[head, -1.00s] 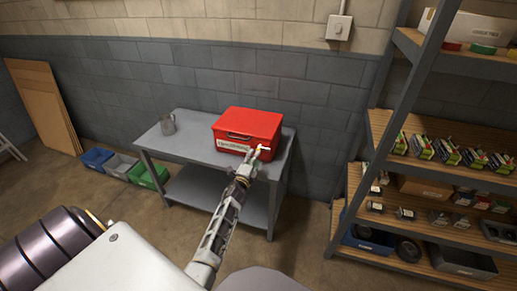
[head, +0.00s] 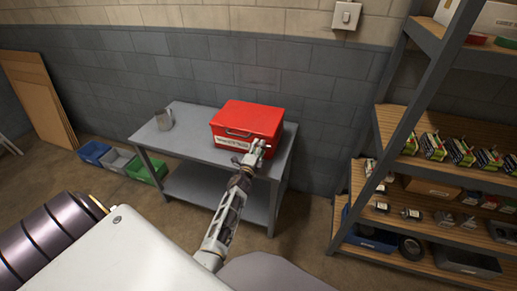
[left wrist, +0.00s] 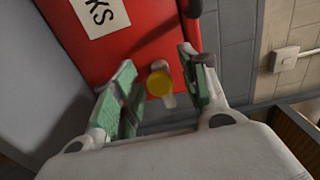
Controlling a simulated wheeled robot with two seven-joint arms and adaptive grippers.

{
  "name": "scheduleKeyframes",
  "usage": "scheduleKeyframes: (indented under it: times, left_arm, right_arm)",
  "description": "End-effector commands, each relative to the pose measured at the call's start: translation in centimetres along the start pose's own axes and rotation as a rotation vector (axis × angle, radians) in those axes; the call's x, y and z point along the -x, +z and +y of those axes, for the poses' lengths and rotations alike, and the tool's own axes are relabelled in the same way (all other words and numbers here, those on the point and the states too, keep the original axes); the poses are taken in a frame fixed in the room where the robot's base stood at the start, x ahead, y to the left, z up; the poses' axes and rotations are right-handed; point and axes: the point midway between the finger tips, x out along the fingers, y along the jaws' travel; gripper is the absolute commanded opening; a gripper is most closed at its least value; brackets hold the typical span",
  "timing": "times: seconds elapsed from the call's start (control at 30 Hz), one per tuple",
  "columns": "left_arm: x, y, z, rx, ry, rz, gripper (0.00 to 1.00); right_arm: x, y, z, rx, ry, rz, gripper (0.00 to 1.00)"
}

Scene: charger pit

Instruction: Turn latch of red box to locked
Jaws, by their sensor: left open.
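The red box (head: 252,117) sits closed on the right part of a grey table, a handle and a white label on its front. The left wrist view shows its red face (left wrist: 135,45) close up, with a yellow round latch (left wrist: 159,84) and a short pale tab below it. My left gripper (head: 254,155) is at the right end of the box front. Its green-padded fingers (left wrist: 156,66) are open, one on each side of the latch. I cannot tell whether they touch it. The fingers hide the latch in the head view. My right gripper is not in view.
The grey table (head: 188,141) also holds a metal mug (head: 165,120) at its left. Blue, grey and green bins (head: 118,161) stand on the floor to the left. A loaded shelf rack (head: 400,165) stands to the right. A wall switch (head: 346,16) is above.

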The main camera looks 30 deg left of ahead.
Motion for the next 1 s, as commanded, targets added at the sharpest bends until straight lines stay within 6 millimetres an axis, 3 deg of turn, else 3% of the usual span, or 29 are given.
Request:
scheduleKeyframes:
  times: [0.1, 0.47, 1.0]
  left_arm:
    - [0.0, 0.0, 0.0, 0.0, 0.0, 0.0, 0.44]
    - [0.0, 0.01, 0.01, 0.0, 0.0, 0.0, 0.0]
    - [0.02, 0.01, 0.01, 0.108, 0.002, 0.0, 0.0]
  right_arm:
    - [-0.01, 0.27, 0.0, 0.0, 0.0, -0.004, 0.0]
    - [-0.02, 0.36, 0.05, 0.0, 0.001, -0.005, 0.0]
    - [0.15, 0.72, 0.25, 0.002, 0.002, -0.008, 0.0]
